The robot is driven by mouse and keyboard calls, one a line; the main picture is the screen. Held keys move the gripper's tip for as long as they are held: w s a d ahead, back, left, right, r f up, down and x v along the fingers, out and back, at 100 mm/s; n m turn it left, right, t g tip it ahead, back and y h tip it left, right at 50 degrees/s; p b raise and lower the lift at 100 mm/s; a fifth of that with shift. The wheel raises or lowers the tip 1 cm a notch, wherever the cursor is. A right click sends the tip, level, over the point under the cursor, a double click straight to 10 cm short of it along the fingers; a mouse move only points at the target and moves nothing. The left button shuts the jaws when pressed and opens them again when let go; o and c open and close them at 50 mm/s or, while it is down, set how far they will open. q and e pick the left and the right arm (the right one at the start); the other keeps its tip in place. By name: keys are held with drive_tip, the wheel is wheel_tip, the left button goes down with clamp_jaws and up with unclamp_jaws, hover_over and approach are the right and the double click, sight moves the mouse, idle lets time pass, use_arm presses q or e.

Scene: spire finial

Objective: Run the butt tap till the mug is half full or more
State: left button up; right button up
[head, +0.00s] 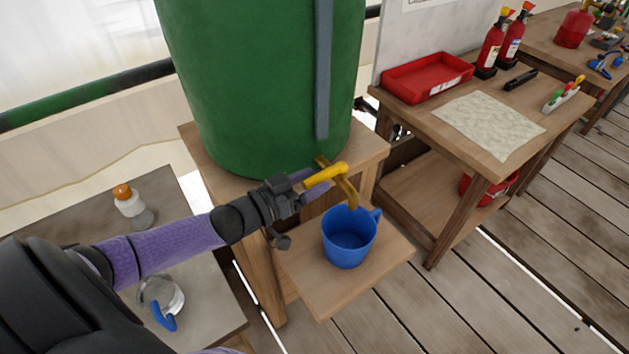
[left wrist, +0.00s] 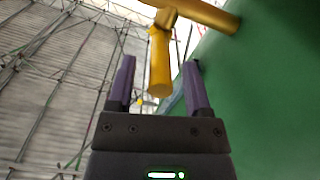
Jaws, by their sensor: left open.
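The green butt (head: 265,80) stands on a wooden stand. Its yellow tap (head: 340,178) sticks out low on its front, with the spout pointing down. A blue mug (head: 348,238) stands upright on a small wooden shelf below the spout. I see no water in the mug or running from the tap. My left gripper (head: 310,187) is at the tap. In the left wrist view the tap's yellow handle (left wrist: 160,65) lies between the two purple fingers of my open left gripper (left wrist: 158,88), not clearly touching either. My right gripper is not in view.
A grey table (head: 205,290) at left holds a bottle (head: 133,205) and a clear jug (head: 162,296). A workbench (head: 440,130) at right holds a red tray (head: 427,78), a cloth and red extinguishers.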

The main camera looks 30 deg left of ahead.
use_arm(q)
drive_tip(key=shift+w+d, duration=0.15)
drive_tip(key=shift+w, duration=0.25)
clamp_jaws()
idle(1.2)
